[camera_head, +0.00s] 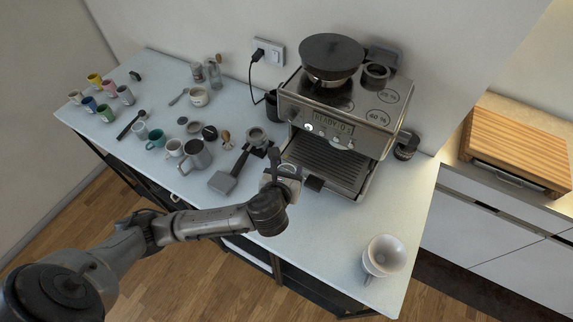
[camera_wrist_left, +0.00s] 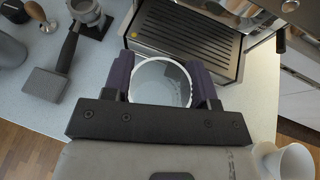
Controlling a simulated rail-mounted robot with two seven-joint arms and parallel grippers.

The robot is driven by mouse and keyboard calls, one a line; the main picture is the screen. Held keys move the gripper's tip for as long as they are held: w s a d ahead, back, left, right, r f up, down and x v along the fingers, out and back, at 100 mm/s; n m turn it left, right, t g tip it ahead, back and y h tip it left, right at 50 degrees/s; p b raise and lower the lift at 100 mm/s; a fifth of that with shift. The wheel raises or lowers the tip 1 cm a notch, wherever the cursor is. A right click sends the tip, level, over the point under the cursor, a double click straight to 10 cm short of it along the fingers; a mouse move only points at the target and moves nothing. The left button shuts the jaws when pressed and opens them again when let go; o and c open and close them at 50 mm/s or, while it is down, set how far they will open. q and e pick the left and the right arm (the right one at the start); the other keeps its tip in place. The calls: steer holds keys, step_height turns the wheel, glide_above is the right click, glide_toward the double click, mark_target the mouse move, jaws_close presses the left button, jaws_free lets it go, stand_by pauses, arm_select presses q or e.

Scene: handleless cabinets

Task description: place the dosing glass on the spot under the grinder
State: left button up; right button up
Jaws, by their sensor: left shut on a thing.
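My left gripper (camera_head: 290,176) is shut on the clear, round dosing glass (camera_wrist_left: 162,82), seen from above between its two dark fingers in the left wrist view. In the head view the wrist mostly hides the glass. The gripper is at the front left corner of the grey coffee machine (camera_head: 345,122), which has a dark round hopper (camera_head: 332,56) on top. The machine's slatted drip tray (camera_wrist_left: 193,37) is just beyond the glass. I cannot tell whether the glass touches the counter. The spot under the grinder is not clearly visible. My right gripper is not in view.
Left of the gripper are a portafilter (camera_head: 224,182), a steel pitcher (camera_head: 196,155) and several cups. Counter right of the machine is mostly clear.

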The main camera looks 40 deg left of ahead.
arm_select(q)
step_height(320, 180, down, 9)
steer(key=a+n+y+b, duration=0.2)
steer(key=b, duration=0.3)
steer(key=shift+g, duration=0.5)
steer(key=shift+w+a+b, duration=0.2)
steer(key=shift+w+a, duration=1.5)
steer(key=shift+w, duration=0.75)
steer(key=shift+w+a+b, duration=0.15)
steer(key=shift+w+a, duration=1.5)
steer(key=shift+w, duration=0.8)
steer(key=shift+w+a+b, duration=0.2)
steer(key=shift+w+a, duration=1.5)
steer(key=shift+w, duration=0.75)
steer(key=shift+s+f, duration=0.1)
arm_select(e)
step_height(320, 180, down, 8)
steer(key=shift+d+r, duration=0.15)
arm_select(q)
steer(key=shift+f, duration=0.15)
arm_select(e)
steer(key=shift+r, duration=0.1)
arm_select(q)
steer(key=shift+f, duration=0.25)
steer(key=o, duration=0.5)
steer(key=shift+f, duration=0.1)
steer(key=o, duration=0.5)
